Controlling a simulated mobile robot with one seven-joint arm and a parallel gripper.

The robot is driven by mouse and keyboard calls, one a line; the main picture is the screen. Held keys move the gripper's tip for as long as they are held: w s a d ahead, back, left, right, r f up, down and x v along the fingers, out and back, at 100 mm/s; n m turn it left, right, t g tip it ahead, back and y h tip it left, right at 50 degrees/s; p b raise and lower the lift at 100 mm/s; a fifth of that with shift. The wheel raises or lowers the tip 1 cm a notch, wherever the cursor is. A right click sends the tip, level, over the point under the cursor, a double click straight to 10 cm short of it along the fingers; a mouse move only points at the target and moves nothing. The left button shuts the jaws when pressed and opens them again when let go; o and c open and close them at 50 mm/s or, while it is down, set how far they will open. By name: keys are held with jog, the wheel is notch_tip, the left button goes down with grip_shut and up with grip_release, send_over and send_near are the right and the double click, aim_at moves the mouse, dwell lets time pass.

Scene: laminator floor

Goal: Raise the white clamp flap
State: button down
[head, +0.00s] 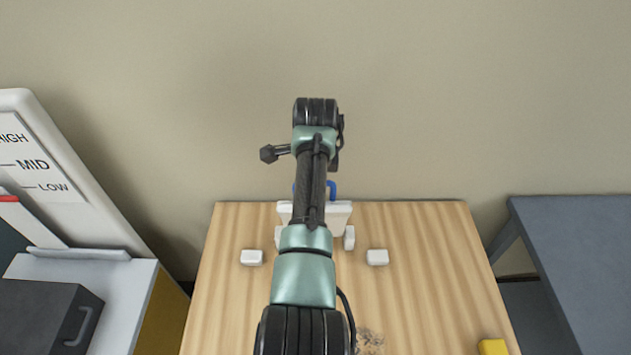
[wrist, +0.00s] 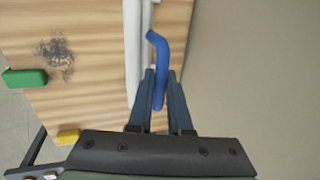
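The white clamp flap (head: 340,215) is at the back of the wooden table, largely hidden behind my arm in the head view. In the wrist view the white flap (wrist: 132,50) shows as a narrow strip, seen nearly edge-on. Its blue handle (wrist: 160,50) is bent and lies beside the strip; only a bit of the blue handle (head: 331,188) shows past my arm in the head view. My gripper (wrist: 161,82) has its fingers on both sides of the handle, with little or no gap, and appears shut on it. The flap's exact tilt is hard to tell.
White blocks (head: 252,257) (head: 377,257) lie on the wooden table (head: 430,280) either side of the flap. A yellow block (head: 493,347) is at the front right. A green block (wrist: 25,78) shows in the wrist view. A lever-scale panel (head: 45,170) stands left, a grey table (head: 580,240) right.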

jog(key=c, duration=1.1)
grip_release()
jog(key=shift+w+r, duration=0.2)
jog(key=shift+w, duration=0.05)
jog(key=shift+o, duration=1.3)
jog(key=shift+w+f, duration=0.1)
jog(key=shift+f, duration=0.1)
jog(key=shift+r, duration=0.1)
jog(key=b+v, duration=0.3)
jog(key=v, duration=1)
jog(key=shift+b, duration=0.3)
